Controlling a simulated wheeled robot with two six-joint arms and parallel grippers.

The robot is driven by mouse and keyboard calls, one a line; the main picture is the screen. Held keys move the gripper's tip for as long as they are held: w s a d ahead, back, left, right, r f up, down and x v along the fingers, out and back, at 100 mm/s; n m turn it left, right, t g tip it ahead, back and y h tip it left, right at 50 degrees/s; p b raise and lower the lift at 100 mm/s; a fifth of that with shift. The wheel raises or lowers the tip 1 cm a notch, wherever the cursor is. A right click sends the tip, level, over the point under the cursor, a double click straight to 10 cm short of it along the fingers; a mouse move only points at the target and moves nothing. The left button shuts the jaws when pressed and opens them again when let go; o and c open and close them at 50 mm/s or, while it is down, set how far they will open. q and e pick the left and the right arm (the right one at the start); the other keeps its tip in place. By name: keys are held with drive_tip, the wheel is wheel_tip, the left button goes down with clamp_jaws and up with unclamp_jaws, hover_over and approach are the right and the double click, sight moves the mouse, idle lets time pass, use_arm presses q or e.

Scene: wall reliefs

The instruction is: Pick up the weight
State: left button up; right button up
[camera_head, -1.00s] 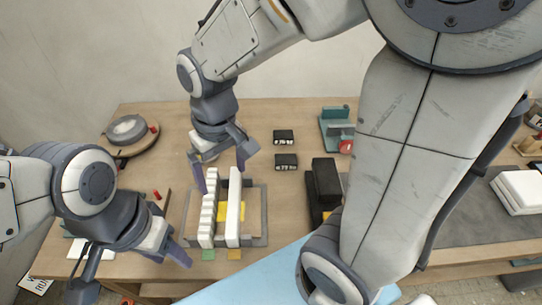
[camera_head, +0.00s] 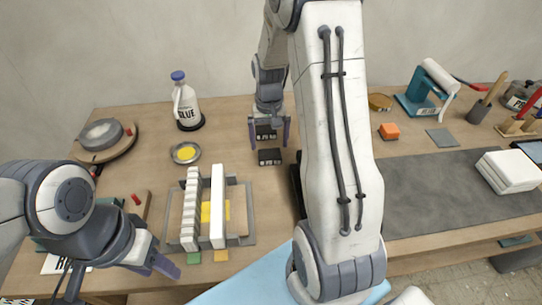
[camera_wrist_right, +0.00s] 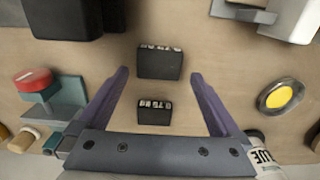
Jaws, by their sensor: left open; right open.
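Two small black blocks with white lettering, the likely weights, sit on the wooden table. The nearer block (camera_head: 269,157) is clear in the head view; the farther block (camera_head: 265,132) is partly behind my right gripper (camera_head: 269,136). In the right wrist view, the nearer block (camera_wrist_right: 160,62) lies by the fingertips and the farther block (camera_wrist_right: 154,110) lies between the fingers in the picture. My right gripper (camera_wrist_right: 158,76) is open and empty above them; its exact height is unclear. My left gripper (camera_head: 115,276) is open and empty at the table's front left.
A glue bottle (camera_head: 187,105) and a round dish with a yellow centre (camera_head: 185,153) stand left of the blocks. A grey tray with white pieces (camera_head: 246,211) is in front. A red button device (camera_wrist_right: 45,92) and a dark object (camera_wrist_right: 64,18) are nearby.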

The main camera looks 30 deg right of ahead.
sight(270, 154)
wheel_tip(270, 154, down, 5)
drive_tip(key=shift+d+r+p, duration=0.1)
drive_tip(key=shift+r+p, duration=0.05)
drive_tip(key=shift+p, duration=0.2)
drive_tip(key=shift+r, duration=0.1)
clamp_jaws()
